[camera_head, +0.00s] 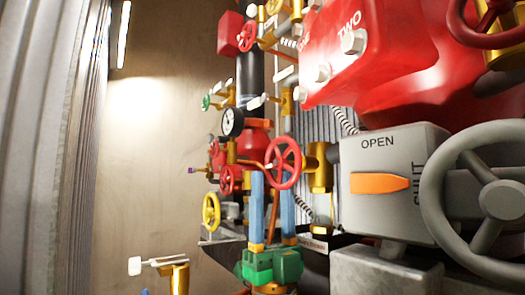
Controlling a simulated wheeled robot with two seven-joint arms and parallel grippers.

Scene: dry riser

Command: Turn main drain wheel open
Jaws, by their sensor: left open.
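A red handwheel (283,162) is on a brass valve (318,167) in the middle of the camera_head view. No label shows on it, so I cannot tell whether it is the main drain wheel. My left gripper (272,185), with two blue fingers above a green body, points up from below this wheel. Its fingers are open and apart, with nothing seen held between them. The fingertips are near the wheel's lower rim; I cannot tell whether they touch. My right gripper is not in view.
A large grey handwheel (499,199) and a grey box marked OPEN and SHUT, with an orange pointer (380,183), stand at right. A red housing (372,50) is above. Smaller wheels, including a yellow one (211,212), and a gauge (231,122) crowd the left. A bare wall (150,150) lies further left.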

